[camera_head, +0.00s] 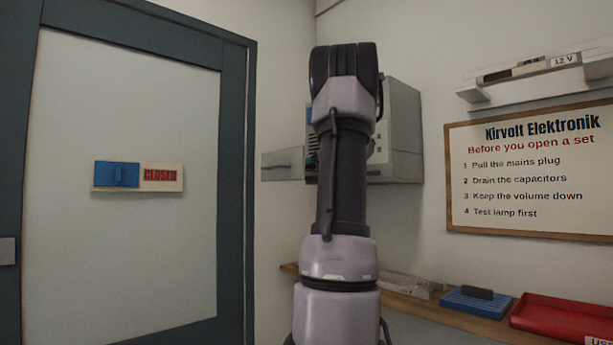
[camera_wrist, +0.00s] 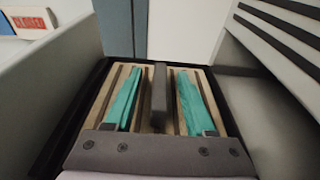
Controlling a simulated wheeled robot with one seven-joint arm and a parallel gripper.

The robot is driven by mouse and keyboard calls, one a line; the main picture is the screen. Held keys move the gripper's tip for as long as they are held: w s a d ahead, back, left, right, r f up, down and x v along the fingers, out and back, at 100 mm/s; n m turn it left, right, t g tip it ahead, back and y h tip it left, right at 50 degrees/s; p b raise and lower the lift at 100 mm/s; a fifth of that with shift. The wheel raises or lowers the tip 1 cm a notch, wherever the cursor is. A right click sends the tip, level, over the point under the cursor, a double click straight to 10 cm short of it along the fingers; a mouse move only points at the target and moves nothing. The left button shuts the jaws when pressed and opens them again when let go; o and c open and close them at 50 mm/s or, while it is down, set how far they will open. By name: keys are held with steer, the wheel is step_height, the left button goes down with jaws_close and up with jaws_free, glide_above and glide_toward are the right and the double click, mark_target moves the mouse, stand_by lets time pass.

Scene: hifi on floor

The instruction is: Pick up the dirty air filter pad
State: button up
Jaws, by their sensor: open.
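The air filter pad (camera_wrist: 105,99) shows in the wrist view as a tan panel with dark brown stripes, set inside a dark frame. A dark grey upright bar (camera_wrist: 159,100) stands at its middle. My gripper (camera_wrist: 159,76) is open over the pad, with one teal finger on each side of the bar. I cannot tell whether the fingers touch the bar or the pad. In the head view my arm hides the gripper and the pad.
A grey wall cabinet (camera_head: 403,130) stands behind my arm, with a pale panel (camera_head: 283,165) jutting out at its left. Grey walls flank the gripper closely in the wrist view. A shelf (camera_head: 420,309) below carries a blue block (camera_head: 477,301) and a red tray (camera_head: 560,318). A door (camera_head: 140,250) is at left.

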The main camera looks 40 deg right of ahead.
jaws_close()
steer(key=shift+r, duration=0.15)
